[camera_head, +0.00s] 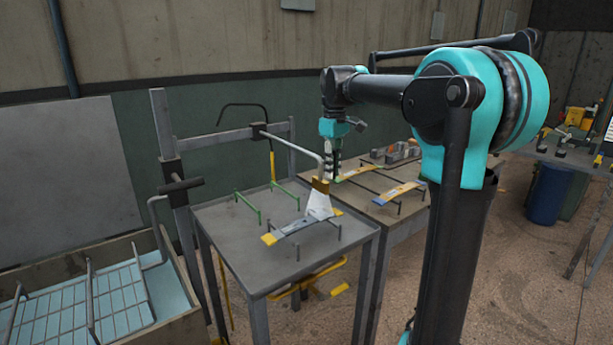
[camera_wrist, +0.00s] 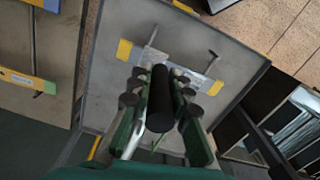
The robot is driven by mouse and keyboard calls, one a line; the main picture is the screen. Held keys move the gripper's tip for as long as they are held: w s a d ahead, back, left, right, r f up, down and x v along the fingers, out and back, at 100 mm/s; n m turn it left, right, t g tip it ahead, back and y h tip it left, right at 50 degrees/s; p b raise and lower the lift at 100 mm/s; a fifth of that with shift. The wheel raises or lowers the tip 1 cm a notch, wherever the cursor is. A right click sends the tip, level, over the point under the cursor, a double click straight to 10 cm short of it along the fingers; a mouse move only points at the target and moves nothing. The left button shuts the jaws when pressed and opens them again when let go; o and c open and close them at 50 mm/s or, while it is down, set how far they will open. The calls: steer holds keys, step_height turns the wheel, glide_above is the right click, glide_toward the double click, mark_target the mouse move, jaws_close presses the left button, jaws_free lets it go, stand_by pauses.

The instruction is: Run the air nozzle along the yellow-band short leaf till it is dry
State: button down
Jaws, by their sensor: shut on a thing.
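My gripper (camera_head: 335,160) is above the near table, its fingers shut around a black cylindrical grip (camera_wrist: 160,98) of the air nozzle. The nozzle's brass-coloured head (camera_head: 321,186) hangs from a grey pipe and points down. The yellow-band short leaf (camera_head: 293,228) is grey with yellow ends and lies across a rack on the table. In the wrist view its yellow ends (camera_wrist: 124,50) show beyond the fingers; its middle is partly hidden. I cannot tell how wet it is.
Green rack bars (camera_head: 247,207) stand empty at the table's left. The right table (camera_head: 405,218) carries other leaves (camera_head: 400,193) and grey blocks. A post (camera_head: 168,140) rises behind the near table's left side. A tank (camera_head: 150,305) with a wire basket stands at lower left.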

steer(key=w+d, duration=0.4)
steer(key=d, duration=0.2)
steer(key=shift+w, duration=0.25)
steer(key=shift+d, duration=0.1)
steer(key=c, duration=1.4)
jaws_free()
step_height(320, 180, up, 12)
